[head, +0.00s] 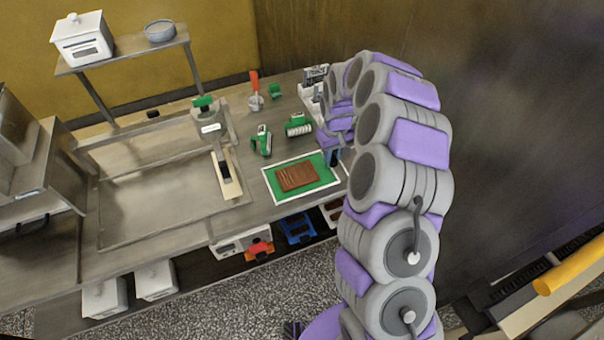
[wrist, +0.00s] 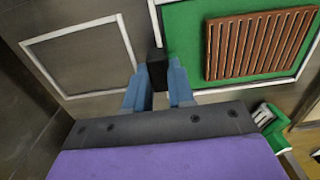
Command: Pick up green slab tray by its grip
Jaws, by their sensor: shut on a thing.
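The green slab tray (head: 322,172) lies flat on the steel counter inside a white border, with a ridged brown slab (head: 297,177) on it. In the wrist view the green tray (wrist: 184,40) fills the upper right, with the brown slab (wrist: 258,45) on it. A black grip (wrist: 157,70) stands at the tray's left edge. My gripper (wrist: 157,88) has its two blue fingers on either side of this grip and is shut on it. In the head view my gripper (head: 333,157) is at the tray's right edge, partly hidden by my arm.
An empty white square outline (wrist: 35,50) lies beside the tray. Green-handled tools (head: 263,140) and a pot with an orange-handled tool (head: 255,92) stand behind. Coloured trays (head: 297,228) sit on the shelf below.

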